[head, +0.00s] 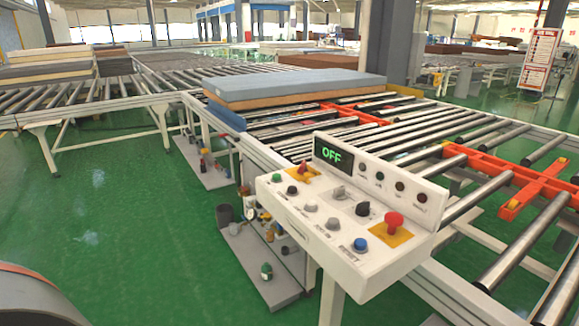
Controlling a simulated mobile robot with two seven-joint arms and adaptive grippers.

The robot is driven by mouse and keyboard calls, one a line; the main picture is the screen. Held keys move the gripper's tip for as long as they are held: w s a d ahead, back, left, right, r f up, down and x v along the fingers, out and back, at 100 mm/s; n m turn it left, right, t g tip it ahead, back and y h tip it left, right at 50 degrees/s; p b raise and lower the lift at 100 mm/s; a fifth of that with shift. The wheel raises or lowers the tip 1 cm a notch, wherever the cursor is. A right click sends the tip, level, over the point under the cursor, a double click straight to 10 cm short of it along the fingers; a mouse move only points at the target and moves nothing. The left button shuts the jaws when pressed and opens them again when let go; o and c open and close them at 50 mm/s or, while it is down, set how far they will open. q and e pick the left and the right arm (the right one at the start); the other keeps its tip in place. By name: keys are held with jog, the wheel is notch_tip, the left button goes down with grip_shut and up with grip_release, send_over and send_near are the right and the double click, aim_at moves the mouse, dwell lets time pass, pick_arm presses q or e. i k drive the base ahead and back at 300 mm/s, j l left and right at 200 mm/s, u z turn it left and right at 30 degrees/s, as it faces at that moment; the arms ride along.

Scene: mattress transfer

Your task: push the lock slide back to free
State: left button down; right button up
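A white control panel (340,254) stands in front of me, tilted, with a small display (331,155) that reads OFF in green. On its face are a large red knob on a yellow plate (398,236), a smaller red control on a yellow plate (296,177), a blue button (360,244), a black knob (363,208), a grey knob (339,192) and several small buttons. I cannot tell which part, if any, is the lock slide. Neither of my grippers is in view.
A grey-topped mattress (290,87) lies on the roller conveyor (400,135) behind the panel. Orange transfer arms (530,190) sit among the rollers. Low shelves (262,265) with small parts stand left of the panel.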

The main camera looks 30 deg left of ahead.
aim_at(306, 175)
jog(key=i+j, duration=0.15)
jog(key=j, duration=0.35)
jog(key=i+j+z, duration=0.1)
jog(key=j, duration=0.4)
jog(key=i+j, duration=0.15)
jog(key=j, duration=0.35)
jog(key=i+j+z, duration=0.1)
jog(key=j, duration=0.4)
jog(key=i+j, duration=0.15)
jog(key=j, duration=0.35)
jog(key=z, duration=0.05)
